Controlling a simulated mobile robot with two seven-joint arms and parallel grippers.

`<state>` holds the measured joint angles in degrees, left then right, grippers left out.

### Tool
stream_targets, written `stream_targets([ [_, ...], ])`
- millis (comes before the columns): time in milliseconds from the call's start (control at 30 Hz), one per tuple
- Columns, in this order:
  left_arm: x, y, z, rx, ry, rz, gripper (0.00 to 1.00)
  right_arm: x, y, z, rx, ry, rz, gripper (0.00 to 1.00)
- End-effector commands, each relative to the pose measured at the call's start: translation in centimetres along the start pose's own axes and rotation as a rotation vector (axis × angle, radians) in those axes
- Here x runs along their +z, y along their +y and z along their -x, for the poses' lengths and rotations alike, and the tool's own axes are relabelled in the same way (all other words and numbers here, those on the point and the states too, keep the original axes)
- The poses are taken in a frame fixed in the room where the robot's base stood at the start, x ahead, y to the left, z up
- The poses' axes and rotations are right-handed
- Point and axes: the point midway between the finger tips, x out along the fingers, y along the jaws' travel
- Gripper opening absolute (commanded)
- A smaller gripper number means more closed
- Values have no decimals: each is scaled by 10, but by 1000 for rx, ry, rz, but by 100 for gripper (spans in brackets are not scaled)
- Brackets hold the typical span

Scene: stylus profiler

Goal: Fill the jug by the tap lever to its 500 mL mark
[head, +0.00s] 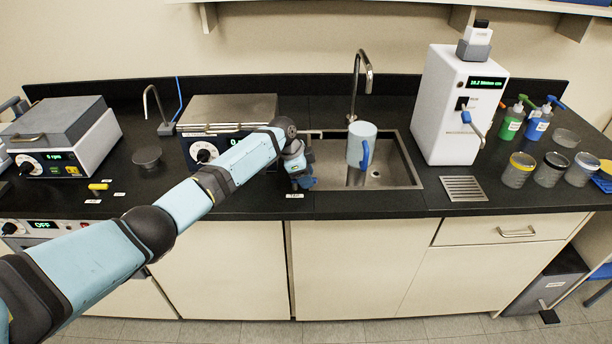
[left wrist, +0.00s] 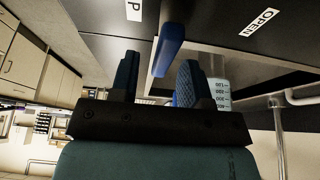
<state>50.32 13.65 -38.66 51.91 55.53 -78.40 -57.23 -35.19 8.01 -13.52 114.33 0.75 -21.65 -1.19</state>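The light blue jug (head: 357,150) with a blue handle stands upright at the sink, below the spout of the tap (head: 364,68). No water stream and no water level can be made out. Some of the jug's graduation marks (left wrist: 221,93) show in the left wrist view, behind a finger. The blue tap lever (left wrist: 168,48) shows there between and beyond the fingertips. My left gripper (head: 303,183) is at the sink's left edge, just above the TAP label (head: 295,195). It also shows in the left wrist view (left wrist: 158,72), open around the lever's line, with gaps. My right gripper is out of view.
An OPEN label (left wrist: 259,22) lies beside the lever. Left of the sink (head: 408,165) stand a grey-topped device (head: 230,108) and a small curved tap (head: 155,105). A white dispenser (head: 455,110) and several jars stand to the right.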

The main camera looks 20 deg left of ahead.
Motion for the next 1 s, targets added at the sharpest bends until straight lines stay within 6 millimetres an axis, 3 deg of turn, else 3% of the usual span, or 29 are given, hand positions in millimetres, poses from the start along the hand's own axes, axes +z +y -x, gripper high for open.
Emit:
stream_targets([
  [233, 0, -1, 13, -2, 1, 0, 43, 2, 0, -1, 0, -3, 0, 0],
  [700, 1, 0, 112, -3, 0, -1, 43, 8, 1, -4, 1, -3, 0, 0],
  [1000, 0, 0, 138, 0, 0, 0, 43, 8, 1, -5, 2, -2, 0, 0],
])
